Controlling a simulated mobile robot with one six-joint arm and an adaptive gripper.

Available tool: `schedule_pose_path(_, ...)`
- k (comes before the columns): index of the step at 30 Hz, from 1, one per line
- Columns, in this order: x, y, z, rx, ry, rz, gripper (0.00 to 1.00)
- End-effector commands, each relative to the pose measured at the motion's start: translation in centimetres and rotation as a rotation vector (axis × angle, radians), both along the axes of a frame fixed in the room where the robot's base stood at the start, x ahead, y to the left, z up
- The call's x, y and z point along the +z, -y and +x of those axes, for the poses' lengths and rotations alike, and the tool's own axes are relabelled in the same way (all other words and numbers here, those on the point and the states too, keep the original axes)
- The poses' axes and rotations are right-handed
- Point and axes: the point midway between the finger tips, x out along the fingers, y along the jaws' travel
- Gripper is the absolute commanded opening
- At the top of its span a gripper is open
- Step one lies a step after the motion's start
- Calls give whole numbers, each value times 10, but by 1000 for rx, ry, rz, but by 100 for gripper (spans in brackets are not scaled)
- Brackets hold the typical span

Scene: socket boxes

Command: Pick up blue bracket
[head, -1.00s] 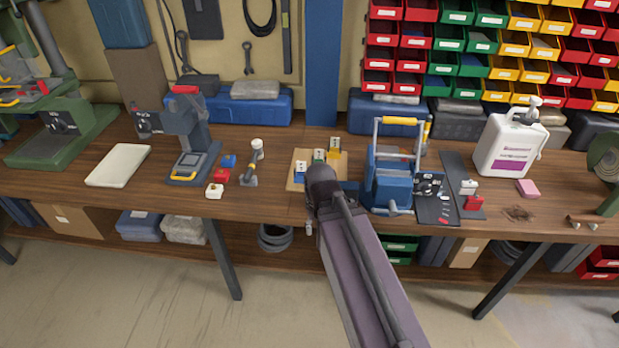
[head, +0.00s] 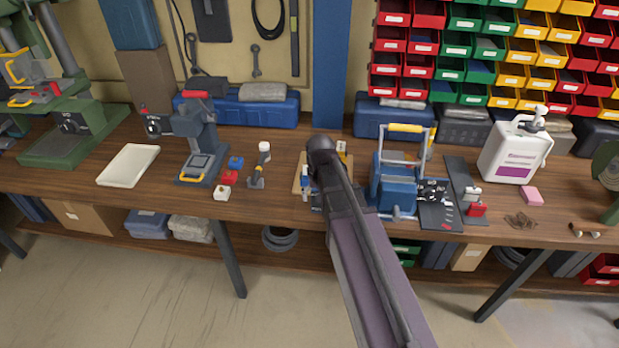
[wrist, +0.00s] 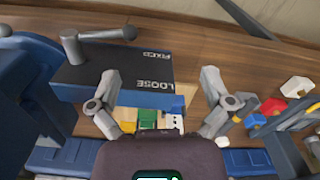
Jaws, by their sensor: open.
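Two blue pieces could be the blue bracket; I cannot tell which. One blue piece (head: 305,173) with a pale top stands on the wooden board, partly hidden by my arm in the head view. A loose blue block (head: 236,162) lies left of the board near a red one; it also shows at the right in the wrist view (wrist: 254,121). My gripper (wrist: 160,86) is open and empty, its fingers apart over a dark box (wrist: 110,66) marked LOOSE and FIXED. The board's green piece (wrist: 147,116) shows below that box. In the head view my arm hides the gripper.
A blue device with a yellow handle (head: 405,128) stands close right of my arm. A red block (head: 230,177) and a white block (head: 221,193) lie farther left. A lever (wrist: 100,36) rises from the dark box.

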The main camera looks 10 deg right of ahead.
Motion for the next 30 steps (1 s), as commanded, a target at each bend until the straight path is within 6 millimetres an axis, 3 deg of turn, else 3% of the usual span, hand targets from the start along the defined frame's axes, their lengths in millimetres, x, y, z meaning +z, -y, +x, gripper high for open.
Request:
schedule_pose_path(1, 15, 0, 35, -22, 0, 0, 100)
schedule_pose_path(3, 24, 1, 65, -56, 0, 0, 100)
schedule_pose_path(9, 47, 2, 141, -145, 0, 0, 100)
schedule_pose_path(12, 54, 2, 166, -177, 0, 0, 100)
schedule_pose_path(18, 59, 2, 187, -208, 0, 1, 100)
schedule_pose_path(30, 58, 2, 186, -209, 0, 1, 100)
